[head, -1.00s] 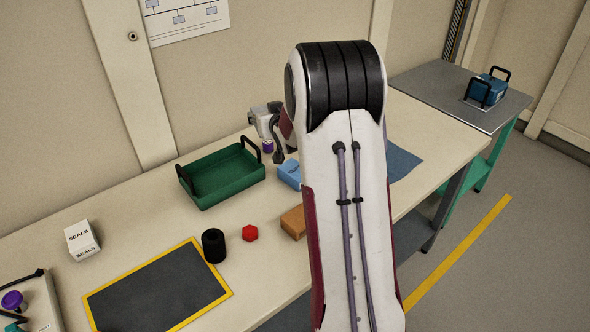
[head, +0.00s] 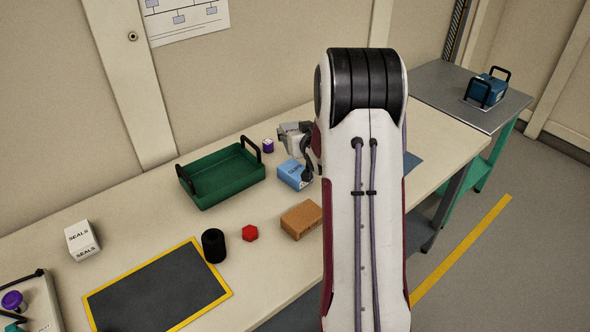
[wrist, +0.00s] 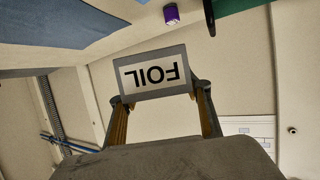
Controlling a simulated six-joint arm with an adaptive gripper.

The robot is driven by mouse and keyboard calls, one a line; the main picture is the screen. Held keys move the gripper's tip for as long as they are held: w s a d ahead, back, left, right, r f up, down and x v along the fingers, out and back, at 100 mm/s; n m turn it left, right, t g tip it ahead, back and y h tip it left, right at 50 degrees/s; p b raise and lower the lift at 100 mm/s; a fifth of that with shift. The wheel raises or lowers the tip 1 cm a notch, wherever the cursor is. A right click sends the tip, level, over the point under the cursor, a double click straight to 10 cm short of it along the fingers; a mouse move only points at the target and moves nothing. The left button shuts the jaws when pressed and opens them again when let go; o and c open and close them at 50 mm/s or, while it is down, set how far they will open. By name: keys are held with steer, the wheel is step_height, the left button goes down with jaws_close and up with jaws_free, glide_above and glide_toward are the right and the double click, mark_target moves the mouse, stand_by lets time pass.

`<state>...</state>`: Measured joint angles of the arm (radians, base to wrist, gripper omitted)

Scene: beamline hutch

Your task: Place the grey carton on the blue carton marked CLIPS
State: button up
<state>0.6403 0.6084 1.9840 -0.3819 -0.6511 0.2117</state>
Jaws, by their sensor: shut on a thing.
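The grey carton (wrist: 153,75), marked FOIL, is between the two fingers of my gripper (wrist: 158,97) in the wrist view. My gripper is shut on it. The blue carton (head: 294,175) sits on the bench just right of the green tray, close to my gripper in the picture. Its lettering is too small to read. It does not show clearly in the wrist view.
A brown carton (head: 301,220), red piece (head: 250,233) and black cylinder (head: 214,245) stand in front. A white SEALS carton (head: 82,240) is far left.

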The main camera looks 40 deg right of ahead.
steer(key=shift+f, duration=0.15)
glide_above(295, 168)
steer(key=shift+f, duration=3)
steer(key=shift+f, duration=0.15)
steer(key=shift+f, duration=1.75)
steer(key=shift+f, duration=0.1)
steer(key=o, duration=1.1)
steer(key=shift+o, duration=0.2)
steer(key=shift+a, duration=0.1)
steer(key=v, duration=1.2)
